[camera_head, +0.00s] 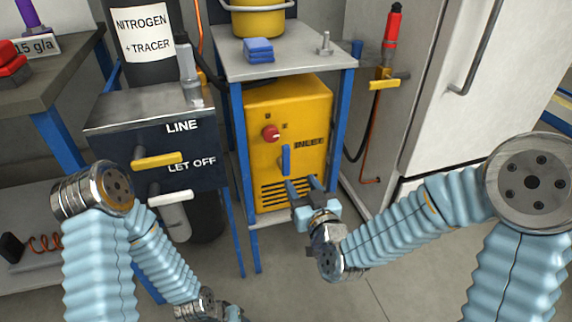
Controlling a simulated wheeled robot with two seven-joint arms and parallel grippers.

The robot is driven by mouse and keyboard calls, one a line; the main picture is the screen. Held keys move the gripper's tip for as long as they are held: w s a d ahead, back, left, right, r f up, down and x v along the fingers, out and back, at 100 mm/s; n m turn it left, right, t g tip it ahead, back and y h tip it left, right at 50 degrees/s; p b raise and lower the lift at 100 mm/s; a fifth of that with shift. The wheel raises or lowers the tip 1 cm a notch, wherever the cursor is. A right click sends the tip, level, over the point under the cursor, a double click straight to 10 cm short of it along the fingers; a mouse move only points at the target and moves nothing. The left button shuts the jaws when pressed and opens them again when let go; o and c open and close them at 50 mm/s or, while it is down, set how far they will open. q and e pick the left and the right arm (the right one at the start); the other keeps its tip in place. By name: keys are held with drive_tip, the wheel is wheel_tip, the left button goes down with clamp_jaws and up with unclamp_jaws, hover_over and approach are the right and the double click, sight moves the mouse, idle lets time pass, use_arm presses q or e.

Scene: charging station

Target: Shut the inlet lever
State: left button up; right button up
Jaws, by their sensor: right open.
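The inlet lever (285,158) is a blue handle on the front of the yellow machine (262,105), beside and below the word INLET. It stands upright, pointing up and down. My right gripper (302,184) is open and empty, just below and to the right of the lever. Its two dark fingers point up toward the machine front, apart from each other. I cannot tell whether a finger touches the panel. My left wrist (207,304) is at the bottom edge, and its gripper is mostly cut off there.
A red knob (270,133) sits above the lever. A grey-topped table (285,64) with blue legs surrounds the machine. At left, a dark panel (115,140) has a yellow handle (157,159) and a white handle (170,198). A yellow valve handle (389,84) hangs at right, by a white cabinet (430,120).

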sight(287, 155)
drive_tip(key=shift+t, duration=0.3)
drive_tip(key=x, duration=0.4)
drive_tip(key=p+x, duration=0.1)
drive_tip(key=x, duration=0.4)
drive_tip(key=r+x, duration=0.1)
drive_tip(key=x, duration=0.3)
drive_tip(key=shift+w+a, duration=0.15)
drive_tip(key=shift+a, duration=0.05)
drive_tip(key=shift+c, duration=0.5)
clamp_jaws()
